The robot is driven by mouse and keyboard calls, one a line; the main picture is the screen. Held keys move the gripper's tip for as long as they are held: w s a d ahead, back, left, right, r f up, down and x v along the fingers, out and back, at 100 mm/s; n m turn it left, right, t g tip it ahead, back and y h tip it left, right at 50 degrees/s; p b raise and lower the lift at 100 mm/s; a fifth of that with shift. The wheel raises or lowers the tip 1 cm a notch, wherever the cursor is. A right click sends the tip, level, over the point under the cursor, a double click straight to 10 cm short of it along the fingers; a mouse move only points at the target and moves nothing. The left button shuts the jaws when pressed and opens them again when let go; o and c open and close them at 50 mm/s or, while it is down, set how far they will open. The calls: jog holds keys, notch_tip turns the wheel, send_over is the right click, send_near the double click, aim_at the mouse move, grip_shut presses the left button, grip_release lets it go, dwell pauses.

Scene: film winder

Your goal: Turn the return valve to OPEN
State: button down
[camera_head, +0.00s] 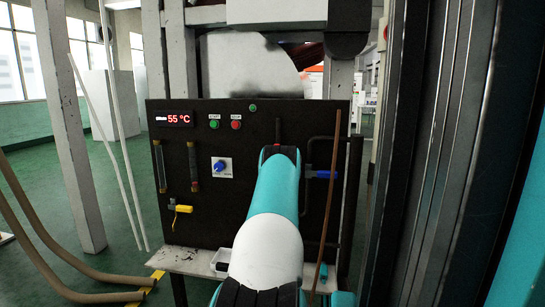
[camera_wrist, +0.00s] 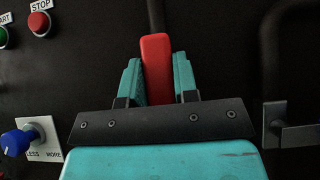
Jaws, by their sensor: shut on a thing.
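In the wrist view, my gripper (camera_wrist: 157,76) is shut on a red handle (camera_wrist: 155,46), with one teal finger on each side of it. The handle stands nearly upright, and a dark pipe (camera_wrist: 155,14) rises above it. Its lower part is hidden by my gripper. In the head view, my arm covers the gripper and most of this handle. A blue lever (camera_head: 322,174) on the right of the black panel (camera_head: 230,222) lies level. A yellow lever (camera_head: 182,209) at the lower left also lies about level. I cannot read any OPEN mark or valve label.
The panel carries a blue LESS/MORE knob (camera_wrist: 15,143), a green START button (camera_head: 214,124), a red STOP button (camera_head: 236,125) and a 55 °C display (camera_head: 174,119). A brown rod (camera_head: 330,200) stands right of my arm. Thick hoses (camera_head: 60,272) lie at left.

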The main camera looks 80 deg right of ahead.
jog(key=shift+a+f+g, duration=0.1)
jog(key=shift+f+g, duration=0.1)
jog(key=shift+g, duration=0.1)
jog(key=c, duration=0.9)
grip_release()
jog(key=shift+r, duration=0.1)
jog(key=shift+s+b, duration=0.1)
jog(key=shift+b, duration=0.2)
jog(key=b+v, duration=1.7)
jog(key=b, duration=1.4)
jog(key=shift+a+b, duration=0.1)
jog(key=shift+b, duration=0.2)
